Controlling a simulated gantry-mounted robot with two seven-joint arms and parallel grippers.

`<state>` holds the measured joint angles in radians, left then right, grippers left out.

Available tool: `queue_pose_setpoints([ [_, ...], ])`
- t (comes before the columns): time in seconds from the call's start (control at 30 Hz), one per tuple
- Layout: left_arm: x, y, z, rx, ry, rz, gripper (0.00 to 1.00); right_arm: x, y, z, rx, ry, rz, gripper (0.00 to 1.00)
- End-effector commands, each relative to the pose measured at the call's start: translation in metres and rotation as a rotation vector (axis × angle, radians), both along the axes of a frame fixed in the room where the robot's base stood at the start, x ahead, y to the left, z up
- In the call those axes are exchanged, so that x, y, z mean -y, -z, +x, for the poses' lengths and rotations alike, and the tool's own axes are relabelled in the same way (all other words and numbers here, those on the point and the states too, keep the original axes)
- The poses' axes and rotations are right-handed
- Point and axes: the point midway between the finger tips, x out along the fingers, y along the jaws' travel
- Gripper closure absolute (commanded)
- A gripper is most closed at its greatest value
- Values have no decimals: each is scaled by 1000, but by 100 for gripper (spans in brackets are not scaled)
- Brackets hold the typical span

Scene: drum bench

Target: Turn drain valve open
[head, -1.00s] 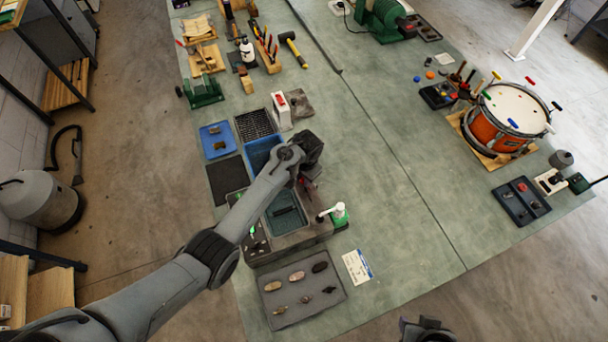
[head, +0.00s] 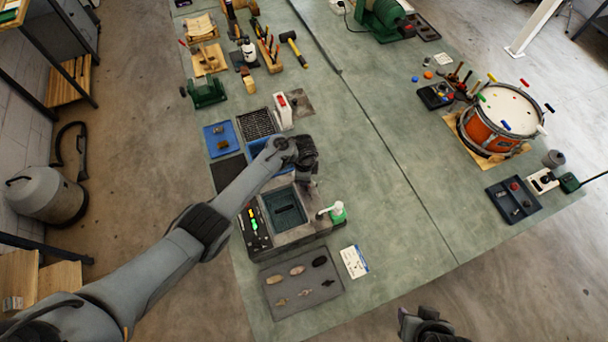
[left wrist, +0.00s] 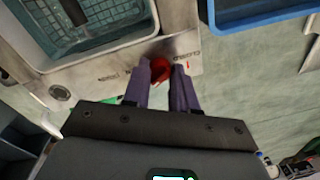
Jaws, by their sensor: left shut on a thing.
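The sink unit with a grey rim (head: 302,233) and a dark green basin (head: 285,208) stands at the left of the bench. In the left wrist view, the red drain valve knob (left wrist: 160,68) sits on its pale metal side, beside a printed "CLOSED" label (left wrist: 186,57). My left gripper (left wrist: 161,80) is shut on the knob, one dark finger on each side; the fingers hide part of it. In the head view my left gripper (head: 312,185) is at the sink's right side and the knob is too small to tell. My right gripper (head: 425,325) is at the bottom edge, away from the sink, partly cut off.
A green-and-white bottle (head: 337,212) stands near the sink's right front corner. A grey tray of stones (head: 320,289) lies in front, with a white card (head: 355,262) beside it. A blue tray (left wrist: 250,12) is close to the gripper. The middle of the bench is clear.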

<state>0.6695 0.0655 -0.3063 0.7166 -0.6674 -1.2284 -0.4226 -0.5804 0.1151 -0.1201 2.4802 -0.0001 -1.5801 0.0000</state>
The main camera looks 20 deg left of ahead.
Motion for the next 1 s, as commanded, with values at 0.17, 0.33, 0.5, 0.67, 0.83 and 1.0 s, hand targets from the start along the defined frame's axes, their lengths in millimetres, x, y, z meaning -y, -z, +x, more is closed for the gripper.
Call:
queue_pose_setpoints([
  [0.17, -1, 0, 1, 1, 160, 1, 100, 0, 1, 0, 0, 0, 0, 60],
  [0.33, -1, 1, 0, 0, 295, 1, 100, 0, 3, 0, 0, 0, 0, 60],
  [0.5, -1, 1, 1, 1, 402, 0, 100, 1, 5, 0, 0, -2, -3, 60],
  [0.67, -1, 1, 0, 0, 468, 0, 100, 2, 7, 0, 0, -5, -8, 60],
  [0.83, 0, 1, 0, 0, 504, -1, 100, 2, 8, 0, 0, -6, -9, 60],
  [1.0, 0, 0, 0, 0, 517, -1, 100, 2, 8, 0, 0, -5, -9, 60],
])
